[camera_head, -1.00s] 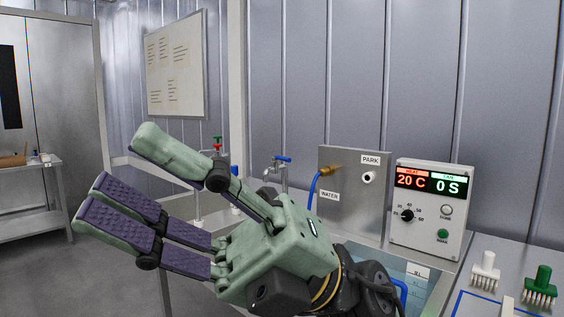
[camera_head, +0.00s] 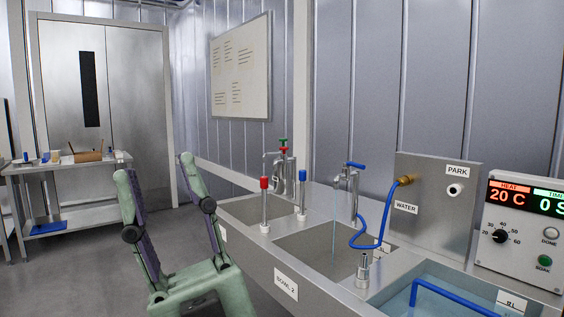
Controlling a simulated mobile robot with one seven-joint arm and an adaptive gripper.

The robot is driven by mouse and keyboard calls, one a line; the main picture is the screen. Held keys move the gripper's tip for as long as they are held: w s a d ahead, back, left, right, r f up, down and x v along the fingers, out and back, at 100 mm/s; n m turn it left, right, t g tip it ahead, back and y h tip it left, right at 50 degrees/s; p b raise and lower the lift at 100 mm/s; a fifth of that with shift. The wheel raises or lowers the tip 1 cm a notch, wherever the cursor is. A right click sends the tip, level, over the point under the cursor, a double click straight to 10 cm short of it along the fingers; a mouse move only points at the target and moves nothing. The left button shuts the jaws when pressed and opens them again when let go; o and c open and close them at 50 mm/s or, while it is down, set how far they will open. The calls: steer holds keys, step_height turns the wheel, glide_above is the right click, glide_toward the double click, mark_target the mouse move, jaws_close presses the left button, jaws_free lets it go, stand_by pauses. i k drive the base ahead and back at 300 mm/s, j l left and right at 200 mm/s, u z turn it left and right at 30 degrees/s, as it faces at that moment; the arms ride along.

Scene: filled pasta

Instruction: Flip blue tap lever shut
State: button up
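The blue tap lever (camera_head: 355,165) sits on top of a metal tap (camera_head: 346,184) at the back edge of the middle sink basin (camera_head: 310,248). A thin stream of water (camera_head: 334,222) appears to fall from its spout into the basin. A blue hose (camera_head: 386,220) curves beside this tap. My gripper (camera_head: 157,168) is at the lower left, pointing up, with its green, purple-padded fingers spread apart and nothing between them. It is in front of the sink counter and well left of the blue lever, not touching it.
A farther tap has red and green handles (camera_head: 283,145). Upright red-topped (camera_head: 264,204) and blue-topped (camera_head: 302,194) posts stand between the basins. A water panel (camera_head: 440,205), control box (camera_head: 522,232) and water-filled bath (camera_head: 440,300) lie right. Open floor is at left.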

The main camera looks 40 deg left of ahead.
mark_target(357, 165)
steer(key=i+u, duration=0.1)
steer(key=u, duration=0.3)
steer(key=l+u, duration=0.15)
steer(key=u, duration=0.3)
steer(key=i+l+u, duration=0.1)
steer(key=u, duration=0.3)
steer(key=i+l, duration=0.1)
steer(key=l, duration=0.25)
steer(key=i+l, duration=0.1)
steer(key=l, duration=0.2)
steer(key=i+l, duration=0.1)
steer(key=l, duration=0.25)
